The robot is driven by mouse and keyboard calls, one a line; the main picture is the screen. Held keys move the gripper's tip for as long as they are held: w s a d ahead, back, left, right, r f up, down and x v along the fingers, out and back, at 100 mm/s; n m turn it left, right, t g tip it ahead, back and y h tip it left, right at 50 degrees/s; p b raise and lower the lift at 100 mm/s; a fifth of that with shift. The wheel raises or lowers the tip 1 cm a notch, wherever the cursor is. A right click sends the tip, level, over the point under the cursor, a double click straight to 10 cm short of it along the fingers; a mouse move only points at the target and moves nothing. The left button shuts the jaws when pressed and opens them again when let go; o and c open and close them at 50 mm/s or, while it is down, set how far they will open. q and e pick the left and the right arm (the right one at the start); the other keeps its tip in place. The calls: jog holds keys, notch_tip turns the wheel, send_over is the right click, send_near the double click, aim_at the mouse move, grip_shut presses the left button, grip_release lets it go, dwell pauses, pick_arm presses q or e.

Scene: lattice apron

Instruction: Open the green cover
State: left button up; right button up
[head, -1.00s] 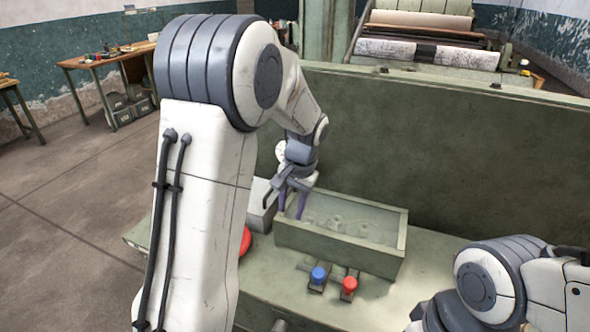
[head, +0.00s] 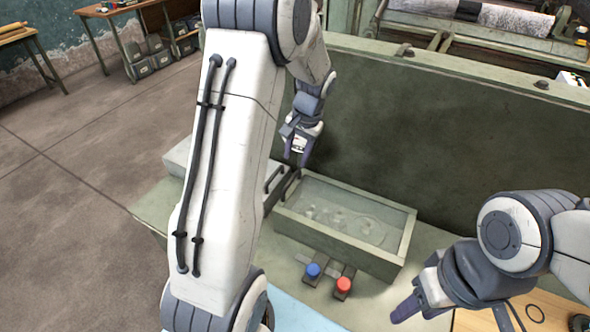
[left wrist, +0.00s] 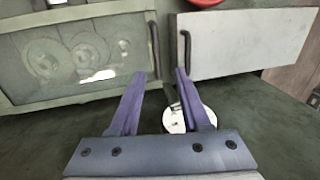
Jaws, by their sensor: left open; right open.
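The green cover (left wrist: 80,97) is a framed, clear-windowed lid, lying closed over a green box (head: 335,240) in the head view. A dark bar handle (left wrist: 153,50) stands on its edge beside the grey cover. My left gripper (head: 297,160) is open and empty above the box's left end. In the left wrist view, the lower end of the green cover's handle appears between its fingertips; whether they touch it, I cannot tell. My right gripper (head: 440,300) is at the lower right of the head view, apart from the box, open; its fingers show only partly.
A pale grey cover (left wrist: 245,43) with its own dark handle (left wrist: 186,50) lies right beside the green one. A blue button (head: 313,270) and a red button (head: 343,285) stand before the box. A tall green panel (head: 440,140) rises behind it.

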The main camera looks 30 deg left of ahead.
aim_at(292, 178)
pick_arm(q)
jog(key=f, duration=0.2)
jog(key=f+p, duration=0.1)
jog(key=f, duration=0.2)
jog(key=a+f, duration=0.1)
jog(key=f, duration=0.2)
jog(key=shift+f, duration=0.1)
grip_shut()
dwell(1.2)
